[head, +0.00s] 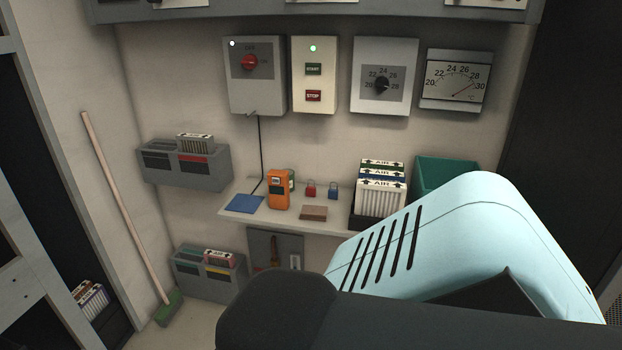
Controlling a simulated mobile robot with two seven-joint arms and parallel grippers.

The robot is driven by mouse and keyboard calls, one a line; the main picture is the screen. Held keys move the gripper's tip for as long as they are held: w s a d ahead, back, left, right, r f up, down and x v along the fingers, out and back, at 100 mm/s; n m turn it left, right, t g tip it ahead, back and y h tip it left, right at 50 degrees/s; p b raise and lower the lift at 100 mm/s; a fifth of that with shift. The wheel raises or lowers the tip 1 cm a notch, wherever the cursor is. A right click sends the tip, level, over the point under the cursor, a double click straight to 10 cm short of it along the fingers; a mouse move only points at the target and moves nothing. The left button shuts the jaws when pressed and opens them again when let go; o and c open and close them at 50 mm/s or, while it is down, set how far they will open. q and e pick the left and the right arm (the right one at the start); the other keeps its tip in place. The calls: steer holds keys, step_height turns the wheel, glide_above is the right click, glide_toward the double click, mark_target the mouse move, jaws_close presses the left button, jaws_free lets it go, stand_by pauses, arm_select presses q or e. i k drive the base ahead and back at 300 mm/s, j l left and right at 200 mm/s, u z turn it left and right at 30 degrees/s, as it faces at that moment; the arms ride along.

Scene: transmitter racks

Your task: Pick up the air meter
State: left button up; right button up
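An orange handheld device (278,190), which looks like the air meter, stands upright on the pale wall shelf (236,212). It has a small dark display near its top. A green-and-white item (291,179) shows just behind its right side. The device lies on the left half of the shelf, beside a flat blue pad (244,204). Neither of my grippers is in view. One of my arms fills the lower right and hides the right end of the shelf.
On the shelf are a brown block (313,213), a red padlock (311,190), a blue padlock (333,190) and upright air filters (381,197). A green bin (446,174) stands at right. Grey filter holders (186,167) hang left. A broom (125,205) leans on the wall.

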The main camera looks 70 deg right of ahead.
mark_target(279, 198)
steer(key=z, duration=1.95)
